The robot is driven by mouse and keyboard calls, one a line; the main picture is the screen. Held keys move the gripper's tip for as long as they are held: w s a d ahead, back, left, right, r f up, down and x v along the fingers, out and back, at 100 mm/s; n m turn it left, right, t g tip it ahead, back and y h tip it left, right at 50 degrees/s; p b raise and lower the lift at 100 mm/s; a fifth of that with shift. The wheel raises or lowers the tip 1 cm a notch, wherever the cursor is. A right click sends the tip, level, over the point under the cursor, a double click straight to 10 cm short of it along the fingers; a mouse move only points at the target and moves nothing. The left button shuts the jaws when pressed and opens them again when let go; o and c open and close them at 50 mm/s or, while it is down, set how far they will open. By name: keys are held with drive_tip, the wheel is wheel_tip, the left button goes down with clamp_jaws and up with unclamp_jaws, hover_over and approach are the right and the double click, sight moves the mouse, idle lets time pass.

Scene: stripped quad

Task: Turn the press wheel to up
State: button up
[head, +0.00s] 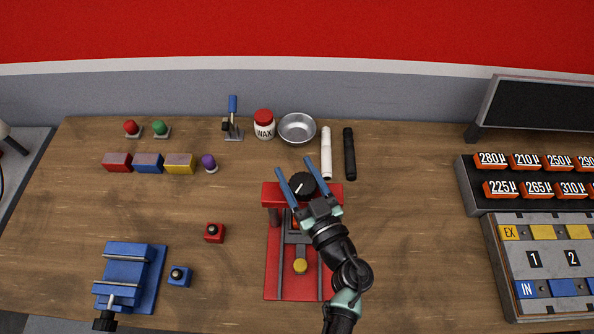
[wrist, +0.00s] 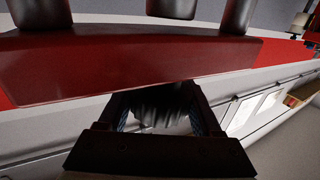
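The press (head: 272,262) is red and stands on the table at centre. Its black press wheel (head: 304,187) sits on top of the red crossbeam (head: 334,189). A short pale mark shows on the wheel, seemingly toward its lower left. My gripper (head: 293,164) is open, with its blue fingers on either side of the wheel. In the wrist view a dark ribbed round part, apparently the wheel (wrist: 162,108), lies between the fingers, beside the red beam (wrist: 130,65). I cannot tell whether a finger touches it. My arm hides part of the press's right side.
A white marker (head: 326,150) and a black one (head: 349,152) lie behind the press, near a metal bowl (head: 297,127) and wax jar (head: 264,125). A red block with a knob (head: 214,233) is at left.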

drive_tip(key=c, duration=0.7)
drive_tip(key=shift+c, duration=0.2)
drive_tip(key=shift+n+y+p, duration=0.3)
drive_tip(key=shift+y, duration=0.2)
drive_tip(key=shift+s+a+n+g+y+p, duration=0.1)
drive_tip(key=shift+n+g+y+p, duration=0.1)
drive_tip(key=shift+n+g+y, duration=0.3)
drive_tip(key=shift+a+n+g+y+p, duration=0.1)
drive_tip(key=shift+n+g+y+p, duration=0.05)
drive_tip(key=shift+n+g+y, duration=0.35)
drive_tip(key=n+g+y, duration=0.1)
drive_tip(key=n+g+y+b, duration=0.1)
drive_tip(key=y, duration=0.1)
drive_tip(key=shift+s+a+f+g, duration=0.1)
drive_tip(key=shift+s+a+g, duration=0.1)
drive_tip(key=shift+g, duration=0.1)
drive_tip(key=shift+s+a+n+g+y+b, duration=0.15)
drive_tip(key=shift+n+g+y+b, duration=0.2)
drive_tip(key=shift+n+g+y, duration=0.35)
drive_tip(key=o, duration=1.4)
drive_tip(key=shift+c, duration=0.2)
